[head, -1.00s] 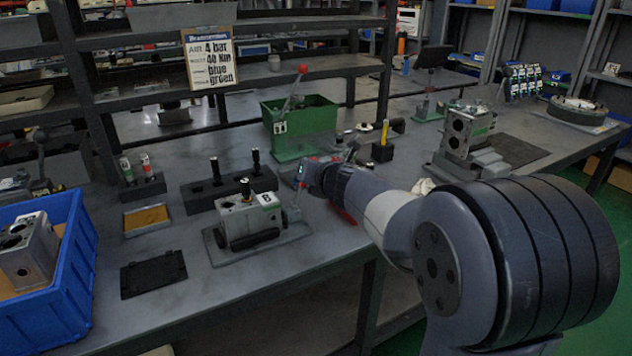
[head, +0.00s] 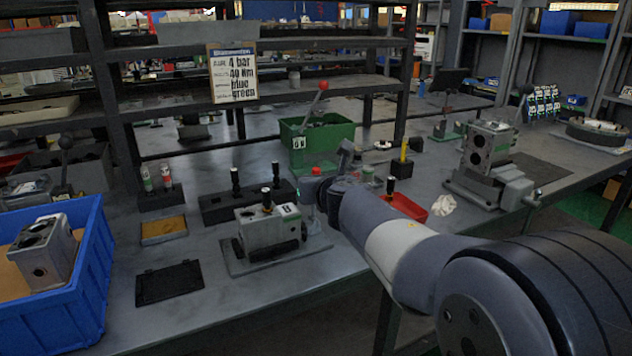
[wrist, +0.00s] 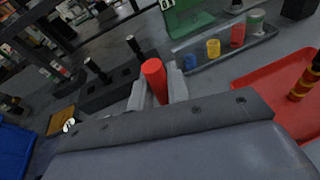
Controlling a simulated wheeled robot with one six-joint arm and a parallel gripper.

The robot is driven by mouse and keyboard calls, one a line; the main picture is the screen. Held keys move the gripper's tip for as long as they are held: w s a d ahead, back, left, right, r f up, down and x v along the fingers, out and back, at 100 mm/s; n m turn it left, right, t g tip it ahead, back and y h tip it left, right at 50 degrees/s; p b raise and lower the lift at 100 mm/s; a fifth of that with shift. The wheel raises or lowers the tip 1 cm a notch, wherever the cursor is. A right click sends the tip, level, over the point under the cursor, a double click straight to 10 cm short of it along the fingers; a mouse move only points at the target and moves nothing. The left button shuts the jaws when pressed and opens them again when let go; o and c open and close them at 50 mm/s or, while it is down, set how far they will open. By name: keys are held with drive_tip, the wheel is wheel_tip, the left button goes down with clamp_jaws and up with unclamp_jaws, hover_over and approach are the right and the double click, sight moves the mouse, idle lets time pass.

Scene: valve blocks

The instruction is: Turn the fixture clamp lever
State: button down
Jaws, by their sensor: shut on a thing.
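The fixture (head: 282,258) is a grey plate on the bench's front part, holding a metal valve block (head: 262,228). The clamp lever stands at the plate's right side, with a red tip (head: 316,171). In the wrist view the lever's red grip (wrist: 154,78) sits between two light grey fingers. My gripper (wrist: 158,92) is shut on this grip. In the head view my gripper (head: 318,186) is at the lever, reaching in from the right; my arm hides part of the area behind it. The lower part of the lever is hidden in the wrist view.
A green bin (head: 335,135) and another red-knobbed lever (head: 323,86) stand behind. A black block with upright pins (head: 220,204) is close behind the fixture. A red tray (head: 404,206) lies right of it. A blue crate (head: 55,305) is at the left; a black mat (head: 168,283) lies between.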

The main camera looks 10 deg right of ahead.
drive_tip(key=c, duration=1.3)
unclamp_jaws()
drive_tip(key=shift+c, duration=0.2)
drive_tip(key=shift+s, duration=0.1)
drive_tip(key=p+v, duration=0.2)
drive_tip(key=v, duration=0.8)
drive_tip(key=shift+s+p, duration=0.3)
drive_tip(key=b+x, duration=0.2)
drive_tip(key=x, duration=0.8)
drive_tip(key=shift+w+b, duration=0.3)
drive_tip(key=shift+w, duration=0.1)
